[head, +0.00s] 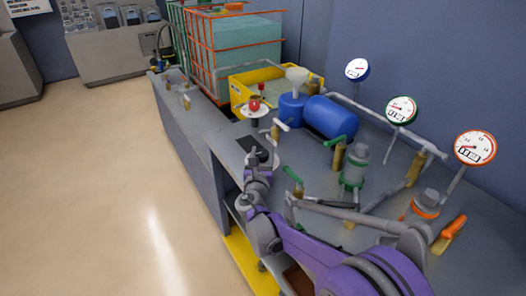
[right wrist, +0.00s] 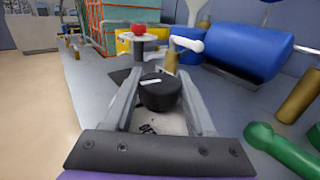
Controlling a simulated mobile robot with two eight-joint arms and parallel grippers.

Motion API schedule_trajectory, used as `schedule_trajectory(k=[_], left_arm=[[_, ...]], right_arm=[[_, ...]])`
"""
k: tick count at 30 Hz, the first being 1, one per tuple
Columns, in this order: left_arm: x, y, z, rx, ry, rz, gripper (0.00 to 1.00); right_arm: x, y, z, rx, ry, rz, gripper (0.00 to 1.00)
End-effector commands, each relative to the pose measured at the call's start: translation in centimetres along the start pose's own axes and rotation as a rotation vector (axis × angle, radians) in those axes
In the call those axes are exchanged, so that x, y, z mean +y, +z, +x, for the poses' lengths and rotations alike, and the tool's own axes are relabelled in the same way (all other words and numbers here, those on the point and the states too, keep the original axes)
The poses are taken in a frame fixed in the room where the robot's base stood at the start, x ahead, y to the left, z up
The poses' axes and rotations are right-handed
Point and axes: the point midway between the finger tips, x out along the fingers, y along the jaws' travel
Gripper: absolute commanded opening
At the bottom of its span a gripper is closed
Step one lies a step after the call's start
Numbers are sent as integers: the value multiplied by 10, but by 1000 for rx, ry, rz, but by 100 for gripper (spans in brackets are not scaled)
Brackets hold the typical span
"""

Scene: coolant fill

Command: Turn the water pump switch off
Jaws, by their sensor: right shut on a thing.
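The water pump switch is a round black knob (right wrist: 160,93) with a white pointer line, in the middle of the right wrist view. The line lies nearly crosswise. Part of a label plate (right wrist: 148,128) with dark lettering, seemingly "OFF", shows below the knob. My right gripper (right wrist: 157,84) is shut on the knob, one finger on each side. In the head view my right gripper (head: 259,160) is low over the bench beside a dark plate (head: 247,143), and hides most of the knob. My left gripper is in neither view.
A red button on a white disc (head: 255,107) and a blue tank (head: 330,119) stand beyond the switch. Pipes, a green-handled valve (head: 293,174) and several gauges (head: 401,110) crowd the bench's right. A yellow tray (head: 272,76) is behind. Open floor lies left.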

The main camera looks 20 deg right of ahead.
Motion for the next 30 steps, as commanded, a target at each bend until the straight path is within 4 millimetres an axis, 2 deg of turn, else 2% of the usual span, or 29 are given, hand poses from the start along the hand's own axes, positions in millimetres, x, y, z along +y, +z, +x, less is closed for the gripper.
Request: schedule_trajectory(k=[1, 12, 30], left_arm=[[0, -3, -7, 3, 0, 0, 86], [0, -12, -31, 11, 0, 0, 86], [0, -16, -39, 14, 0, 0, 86]], right_arm=[[-3, 3, 0, -1, 32, -1, 1], [0, 2, 0, 0, 188, 0, 1], [1, 0, 0, -1, 241, 1, 1]])
